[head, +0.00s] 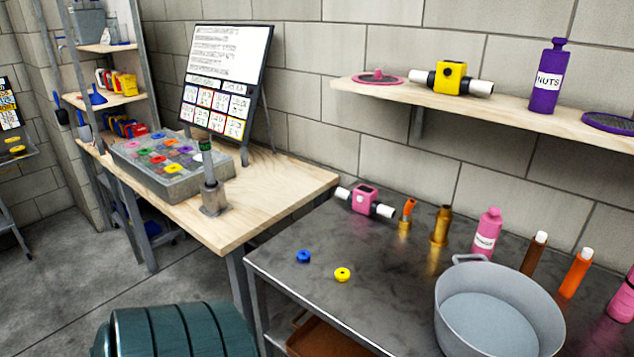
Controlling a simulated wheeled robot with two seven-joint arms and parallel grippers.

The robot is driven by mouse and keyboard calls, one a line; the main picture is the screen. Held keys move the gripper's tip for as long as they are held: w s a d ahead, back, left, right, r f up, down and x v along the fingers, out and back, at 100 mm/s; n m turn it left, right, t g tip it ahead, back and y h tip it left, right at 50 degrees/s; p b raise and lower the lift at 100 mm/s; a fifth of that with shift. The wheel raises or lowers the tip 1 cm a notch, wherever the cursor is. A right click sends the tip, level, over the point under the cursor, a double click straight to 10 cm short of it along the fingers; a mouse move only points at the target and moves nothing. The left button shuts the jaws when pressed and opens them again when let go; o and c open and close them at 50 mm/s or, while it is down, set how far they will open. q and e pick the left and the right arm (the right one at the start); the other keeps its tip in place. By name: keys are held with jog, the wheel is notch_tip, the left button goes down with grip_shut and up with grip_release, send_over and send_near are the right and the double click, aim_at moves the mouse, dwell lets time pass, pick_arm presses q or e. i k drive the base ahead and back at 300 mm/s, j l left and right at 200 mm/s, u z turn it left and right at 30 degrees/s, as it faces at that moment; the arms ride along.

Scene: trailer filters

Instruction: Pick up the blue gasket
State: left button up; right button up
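The blue gasket (303,256) is a small ring lying flat on the dark metal table (390,290), near its left end. A yellow gasket (342,274) lies to its right and slightly nearer, apart from it. Neither of my grippers shows in the head view. The blue gasket is in plain sight, with nothing over it.
A grey pot (470,262), a pink filter housing (365,201), brass fittings (441,226) and several bottles (487,230) stand on the metal table. A wooden table (270,200) with a gasket box (172,164) adjoins. A teal ribbed drum (180,330) stands in front.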

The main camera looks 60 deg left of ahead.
aim_at(303, 256)
jog(key=i, duration=0.3)
jog(key=u, duration=2.15)
jog(key=j+u, duration=0.2)
jog(key=i+l, duration=0.05)
